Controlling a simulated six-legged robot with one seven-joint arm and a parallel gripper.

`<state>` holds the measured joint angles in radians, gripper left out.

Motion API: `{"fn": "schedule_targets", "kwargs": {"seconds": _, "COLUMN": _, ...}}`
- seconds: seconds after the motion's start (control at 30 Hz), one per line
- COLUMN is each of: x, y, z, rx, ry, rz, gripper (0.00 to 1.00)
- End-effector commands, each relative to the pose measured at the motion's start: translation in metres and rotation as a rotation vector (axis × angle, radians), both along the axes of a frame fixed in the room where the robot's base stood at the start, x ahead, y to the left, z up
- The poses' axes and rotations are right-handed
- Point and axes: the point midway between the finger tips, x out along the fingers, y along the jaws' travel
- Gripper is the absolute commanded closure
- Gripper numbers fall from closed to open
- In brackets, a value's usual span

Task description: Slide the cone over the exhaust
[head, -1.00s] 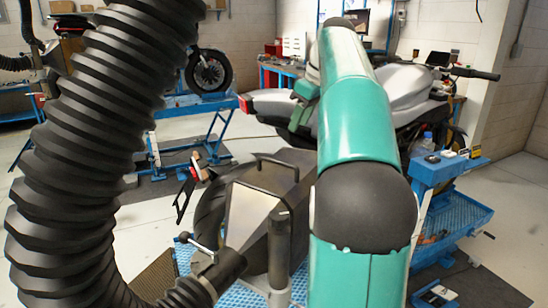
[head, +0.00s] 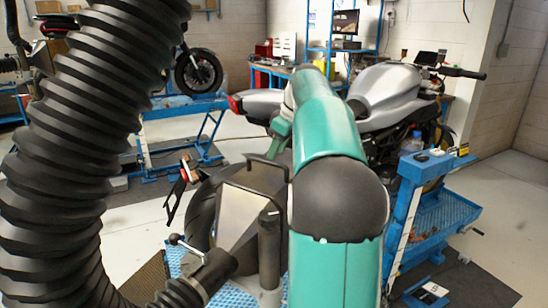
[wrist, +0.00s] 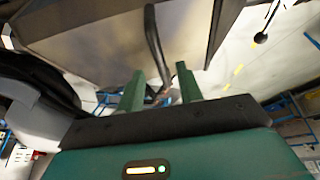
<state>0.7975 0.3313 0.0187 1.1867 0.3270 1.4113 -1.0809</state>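The cone (head: 240,216) is a dark, box-like hood with a pale sloping face and a black handle (head: 256,159) on top. It stands at the end of a thick black ribbed hose. My gripper (head: 278,142) is at the handle, partly hidden by my own teal arm. In the wrist view, my two green fingers (wrist: 160,88) are apart, with the black bar of the handle (wrist: 154,45) running between them. Clear space shows beside the bar. The exhaust cannot be made out; the cone and my arm cover that area.
A silver motorcycle (head: 390,95) stands behind my arm, its tail (head: 258,104) pointing left. The hose (head: 65,150) fills the left side. A blue stand (head: 432,205) is at the right. Another motorcycle on a blue lift is at the back left.

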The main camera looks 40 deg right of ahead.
Motion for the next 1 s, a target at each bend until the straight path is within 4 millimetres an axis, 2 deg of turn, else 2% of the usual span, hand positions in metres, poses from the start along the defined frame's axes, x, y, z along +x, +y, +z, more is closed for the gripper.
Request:
{"fn": "schedule_targets", "kwargs": {"seconds": 0.1, "x": 0.007, "y": 0.002, "z": -0.017, "rx": 0.001, "ry": 0.001, "rz": 0.002, "gripper": 0.64}}
{"fn": "schedule_targets", "kwargs": {"seconds": 0.2, "x": 0.011, "y": 0.003, "z": -0.026, "rx": 0.000, "ry": 0.001, "rz": 0.001, "gripper": 0.64}}
{"fn": "schedule_targets", "kwargs": {"seconds": 0.53, "x": 0.013, "y": 0.003, "z": -0.030, "rx": 0.000, "ry": 0.000, "rz": 0.001, "gripper": 0.64}}
{"fn": "schedule_targets", "kwargs": {"seconds": 0.57, "x": 0.013, "y": 0.003, "z": -0.030, "rx": 0.000, "ry": 0.000, "rz": 0.001, "gripper": 0.68}}
{"fn": "schedule_targets", "kwargs": {"seconds": 0.73, "x": 0.013, "y": 0.003, "z": -0.030, "rx": 0.000, "ry": 0.000, "rz": 0.001, "gripper": 1.00}}
{"fn": "schedule_targets", "kwargs": {"seconds": 1.0, "x": 0.013, "y": 0.003, "z": -0.030, "rx": -0.001, "ry": 0.000, "rz": 0.001, "gripper": 1.00}}
